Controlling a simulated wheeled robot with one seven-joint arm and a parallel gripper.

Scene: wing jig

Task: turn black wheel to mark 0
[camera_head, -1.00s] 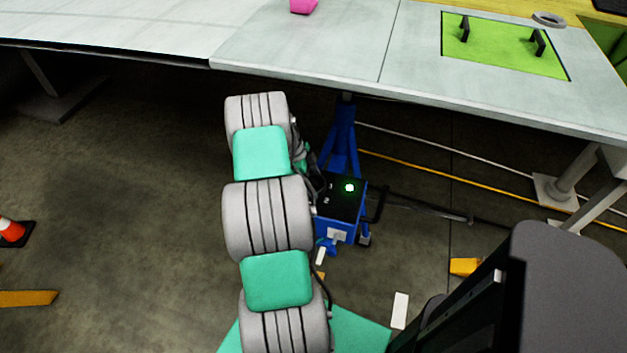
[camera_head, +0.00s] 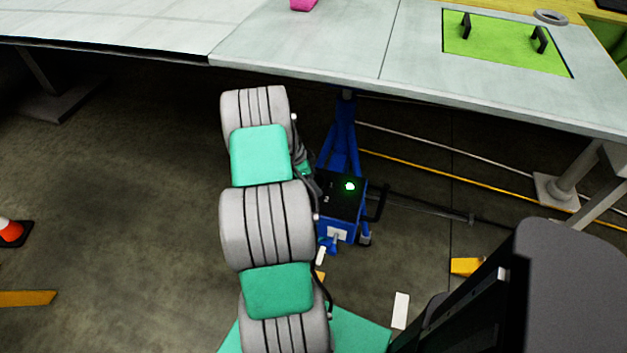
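A blue stand (camera_head: 341,148) with a box that has a black top (camera_head: 341,196) stands on the floor under the table. A bright green light (camera_head: 349,187) glows on the black top, beside small white markings too small to read. A black curved handle (camera_head: 379,203) juts from the box's right side; I cannot tell if it is part of the black wheel. No full wheel shows clearly. My gripper (camera_head: 311,178) is a dark shape at the left edge of the box, mostly hidden behind my arm. Its fingers and any contact cannot be made out.
The grey table (camera_head: 300,62) spans above the stand, its front edge close over it. A green panel with two black handles (camera_head: 500,42) lies on top. Yellow and white pieces lie on the floor.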

